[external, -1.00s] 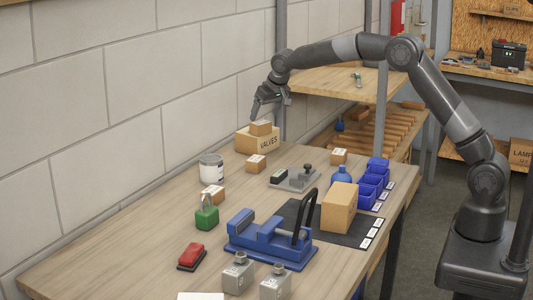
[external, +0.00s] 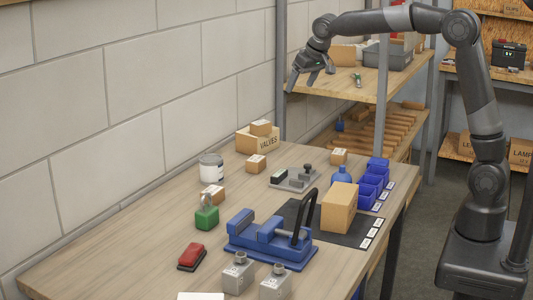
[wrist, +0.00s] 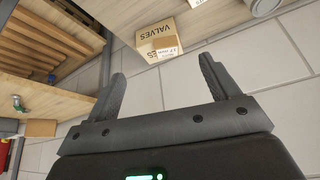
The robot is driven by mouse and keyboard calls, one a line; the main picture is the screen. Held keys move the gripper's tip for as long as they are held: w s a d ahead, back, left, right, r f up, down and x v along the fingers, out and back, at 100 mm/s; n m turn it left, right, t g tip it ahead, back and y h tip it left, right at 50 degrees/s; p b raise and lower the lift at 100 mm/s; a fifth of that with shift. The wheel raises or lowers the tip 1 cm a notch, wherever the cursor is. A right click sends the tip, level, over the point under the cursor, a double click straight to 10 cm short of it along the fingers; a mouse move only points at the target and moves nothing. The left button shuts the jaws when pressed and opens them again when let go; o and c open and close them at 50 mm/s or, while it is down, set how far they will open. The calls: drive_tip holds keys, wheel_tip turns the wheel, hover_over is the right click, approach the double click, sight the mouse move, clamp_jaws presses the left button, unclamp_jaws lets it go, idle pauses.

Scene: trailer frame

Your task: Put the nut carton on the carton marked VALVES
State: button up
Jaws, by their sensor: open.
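The carton marked VALVES (external: 270,142) stands at the far end of the workbench against the wall. A small carton (external: 261,127) rests on top of it, untouched by my gripper. In the wrist view, the VALVES carton (wrist: 150,28) and the small carton (wrist: 165,43) with a white label show beyond the fingers, the label too small to read surely. Three other small cartons stand on the bench, labels unreadable; one is in front of VALVES (external: 256,164). My gripper (external: 309,80) is open and empty, up and to the right of the VALVES carton. Its spread fingers (wrist: 162,70) hold nothing.
The wooden shelf (external: 335,88) and its grey post (external: 281,70) are close to my gripper. The bench also holds a white can (external: 211,167), a blue vise (external: 270,238), a larger carton (external: 339,207) and blue bins (external: 370,187).

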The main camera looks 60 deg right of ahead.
drive_tip(key=s+a+r+n, duration=0.1)
drive_tip(key=s+a, duration=0.1)
drive_tip(key=s, duration=0.9)
drive_tip(key=s+a+r+n, duration=0.1)
drive_tip(key=s+a, duration=0.1)
drive_tip(key=s, duration=0.9)
drive_tip(key=s+a+f, duration=0.1)
drive_tip(key=s+f, duration=0.2)
drive_tip(key=s, duration=0.5)
drive_tip(key=s+f+n+y, duration=0.1)
drive_tip(key=s+f, duration=0.3)
drive_tip(key=s, duration=0.3)
drive_tip(key=shift+s+a, duration=0.35)
drive_tip(key=shift+a, duration=0.05)
